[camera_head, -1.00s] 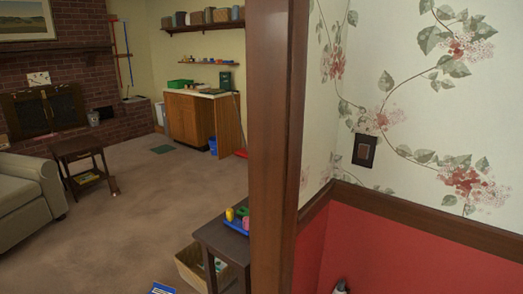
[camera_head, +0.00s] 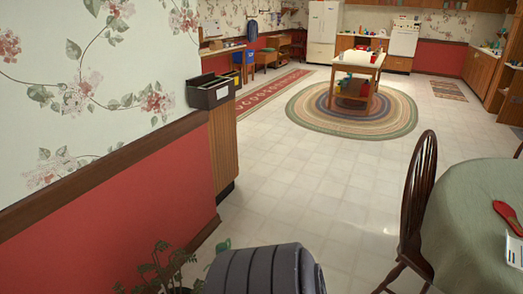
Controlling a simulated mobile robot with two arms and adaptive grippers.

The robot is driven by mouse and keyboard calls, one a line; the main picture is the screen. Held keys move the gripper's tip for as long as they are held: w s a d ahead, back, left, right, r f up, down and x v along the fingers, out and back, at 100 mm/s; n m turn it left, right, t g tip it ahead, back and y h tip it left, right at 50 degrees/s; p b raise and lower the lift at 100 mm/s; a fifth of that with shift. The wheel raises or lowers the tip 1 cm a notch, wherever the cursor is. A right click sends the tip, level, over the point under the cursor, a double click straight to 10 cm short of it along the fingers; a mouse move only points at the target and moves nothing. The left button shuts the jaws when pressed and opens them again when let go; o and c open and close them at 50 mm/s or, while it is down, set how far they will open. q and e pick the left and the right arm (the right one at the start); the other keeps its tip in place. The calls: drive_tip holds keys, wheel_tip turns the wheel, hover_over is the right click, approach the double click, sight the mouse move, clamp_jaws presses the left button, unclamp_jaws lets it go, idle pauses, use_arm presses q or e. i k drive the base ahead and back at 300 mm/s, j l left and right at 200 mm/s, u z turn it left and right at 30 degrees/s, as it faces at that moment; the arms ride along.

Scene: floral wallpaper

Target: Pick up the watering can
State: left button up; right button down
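I cannot make out a watering can for certain. A small green shape (camera_head: 221,246) shows low in the view, right of a leafy plant and partly hidden behind a dark grey ribbed object; it is too small to tell what it is. Neither of my grippers can be made out.
The dark ribbed object (camera_head: 258,272) fills the bottom centre; I cannot tell what it is. A plant (camera_head: 158,270) stands by the red wall. A wooden chair (camera_head: 416,190) and green-covered table (camera_head: 465,235) are at right. Tiled floor is clear toward the kitchen island (camera_head: 358,64).

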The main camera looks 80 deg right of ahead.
sight(221, 247)
drive_tip(key=z, duration=2.3)
